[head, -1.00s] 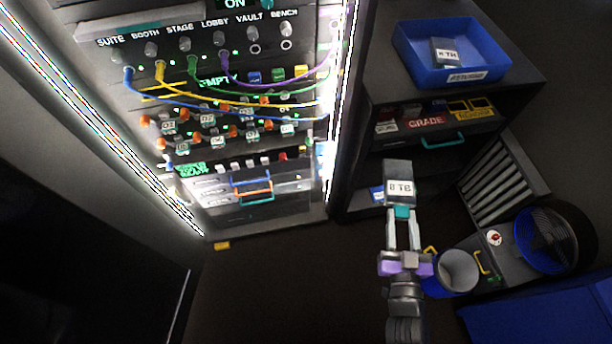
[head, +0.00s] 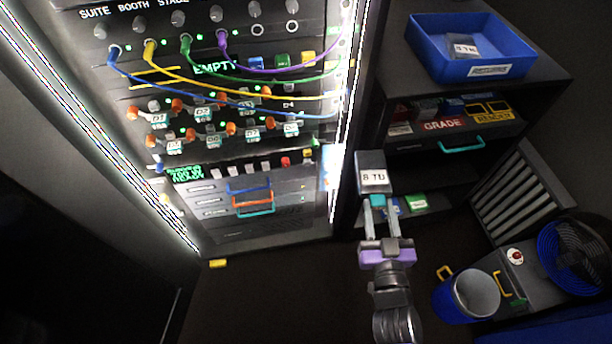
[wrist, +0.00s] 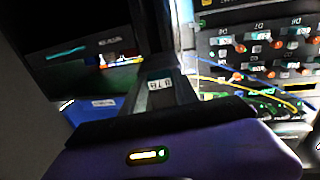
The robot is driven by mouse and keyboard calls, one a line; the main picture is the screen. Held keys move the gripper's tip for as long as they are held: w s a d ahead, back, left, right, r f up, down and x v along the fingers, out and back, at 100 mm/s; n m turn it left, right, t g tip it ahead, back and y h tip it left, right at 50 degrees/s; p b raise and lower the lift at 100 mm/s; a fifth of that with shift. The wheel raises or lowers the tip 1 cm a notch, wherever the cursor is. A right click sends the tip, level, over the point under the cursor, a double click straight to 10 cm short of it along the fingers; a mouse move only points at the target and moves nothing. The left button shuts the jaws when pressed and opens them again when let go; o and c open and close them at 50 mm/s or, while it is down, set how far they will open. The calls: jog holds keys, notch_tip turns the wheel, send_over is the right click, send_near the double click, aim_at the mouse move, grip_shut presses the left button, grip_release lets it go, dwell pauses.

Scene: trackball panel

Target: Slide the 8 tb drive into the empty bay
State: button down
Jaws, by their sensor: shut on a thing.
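The 8 TB drive (head: 371,160) is a dark grey block with a white label, held upright at the tips of my gripper (head: 377,203). My gripper is shut on its lower end. In the wrist view the drive (wrist: 160,88) stands out ahead of the purple gripper body, its label upside down. The rack (head: 245,150) stands to the left of the drive, apart from it. Its drive rows (head: 205,118) hold several labelled drives with orange latches. A green "EMPTY" sign (head: 215,67) glows above them. The empty bay itself is too small to tell clearly.
Coloured cables (head: 250,90) loop across the rack's front, above and over the drive rows. A dark shelf unit (head: 395,80) is right of the rack, with a blue tray (head: 478,72) holding another drive. A blue bin (head: 465,295) and a fan (head: 575,255) stand lower right.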

jog(key=a+r+y+b, duration=0.1)
jog(key=a+r, duration=0.4)
jog(key=a, duration=0.3)
jog(key=w+a+r+n+y+b, duration=0.1)
jog(key=a+r+y, duration=0.1)
jog(key=a+r, duration=0.3)
jog(key=a, duration=0.4)
jog(key=shift+w+r+n+g, duration=0.25)
jog(key=shift+w+n+g, duration=0.05)
jog(key=shift+s+d+f, duration=0.1)
jog(key=shift+s, duration=0.05)
jog(key=shift+b+x, duration=1.15)
jog(key=shift+x, duration=1.75)
jog(key=shift+b, duration=0.5)
jog(key=b+x, duration=0.3)
jog(key=x, duration=0.5)
jog(key=shift+b, duration=0.4)
dwell(1.2)
